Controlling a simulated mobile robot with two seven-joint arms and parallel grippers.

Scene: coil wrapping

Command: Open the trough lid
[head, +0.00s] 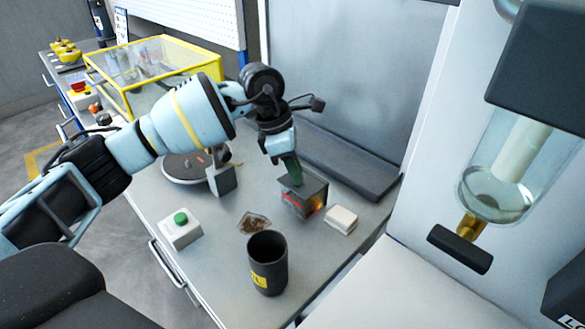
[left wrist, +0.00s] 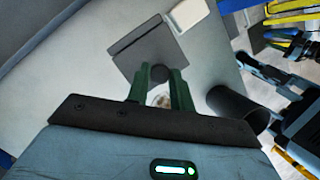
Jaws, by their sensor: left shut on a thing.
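The trough is a small dark box (head: 303,205) on the bench, with an orange glow on its front side. Its lid is a flat dark grey plate, seen from above in the left wrist view (left wrist: 150,48). My left gripper (head: 293,175) reaches down onto the top of the box from behind left. Its green fingers (left wrist: 160,78) are close together at one edge of the plate, shut on a small dark round part of the lid. The fingers partly hide the lid, and I cannot tell whether it is raised.
A black cup (head: 268,265) stands in front of the trough, with a small pouch (head: 254,223) behind left of it. A white block (head: 341,219) lies right of the trough. A green-button box (head: 180,229) stands left. A clear cylinder with brass valve (head: 470,226) hangs at right.

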